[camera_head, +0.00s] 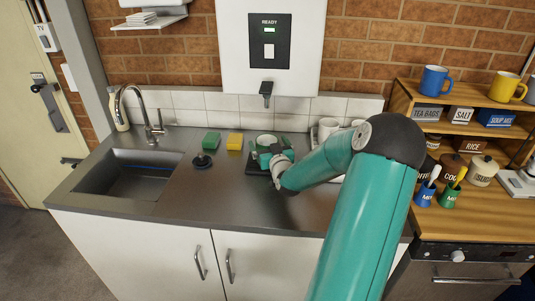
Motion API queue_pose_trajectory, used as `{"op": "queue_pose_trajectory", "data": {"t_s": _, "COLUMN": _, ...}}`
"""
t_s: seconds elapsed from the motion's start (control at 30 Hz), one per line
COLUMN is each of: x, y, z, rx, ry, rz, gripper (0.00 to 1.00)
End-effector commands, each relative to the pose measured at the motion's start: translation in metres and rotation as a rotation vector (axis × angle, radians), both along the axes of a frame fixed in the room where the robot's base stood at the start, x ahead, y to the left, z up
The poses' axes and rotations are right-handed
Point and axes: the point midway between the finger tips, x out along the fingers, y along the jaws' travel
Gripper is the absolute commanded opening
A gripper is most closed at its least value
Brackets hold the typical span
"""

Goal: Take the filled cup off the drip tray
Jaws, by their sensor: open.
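A pale cup with a light rim (266,139) stands on the counter side below the dispenser spout. It is partly hidden by my gripper, and its contents cannot be made out. A dark drip tray (252,167) shows only in part under the cup and gripper. My gripper (264,155) is open, with its fingers right at the near side of the cup. Whether they touch the cup cannot be told.
The wall dispenser (269,45) shows "READY" above its dark spout (266,90). A green sponge (211,141), a yellow sponge (234,141) and a black sink plug (202,162) lie left. White mugs (328,125) stand right, partly behind my arm. The sink (128,173) is far left.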

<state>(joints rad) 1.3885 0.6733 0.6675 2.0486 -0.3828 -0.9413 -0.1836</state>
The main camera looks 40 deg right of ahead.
Motion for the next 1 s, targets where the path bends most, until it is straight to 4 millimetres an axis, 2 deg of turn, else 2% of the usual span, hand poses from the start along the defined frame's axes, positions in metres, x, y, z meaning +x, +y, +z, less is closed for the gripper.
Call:
{"op": "queue_pose_trajectory", "data": {"t_s": 0.2, "x": 0.001, "y": 0.000, "z": 0.000, "rx": -0.001, "ry": 0.000, "rz": 0.000, "gripper": 0.98}}
{"op": "queue_pose_trajectory", "data": {"t_s": 0.5, "x": 0.001, "y": 0.000, "z": 0.000, "rx": 0.000, "ry": 0.000, "rz": 0.000, "gripper": 0.39}}
{"op": "queue_pose_trajectory", "data": {"t_s": 0.6, "x": 0.001, "y": 0.000, "z": 0.001, "rx": -0.002, "ry": -0.002, "rz": 0.000, "gripper": 0.25}}
{"op": "queue_pose_trajectory", "data": {"t_s": 0.87, "x": 0.001, "y": 0.000, "z": 0.003, "rx": -0.003, "ry": -0.002, "rz": 0.000, "gripper": 0.24}}
{"op": "queue_pose_trajectory", "data": {"t_s": 1.0, "x": 0.001, "y": 0.000, "z": 0.010, "rx": -0.005, "ry": -0.002, "rz": 0.001, "gripper": 0.24}}
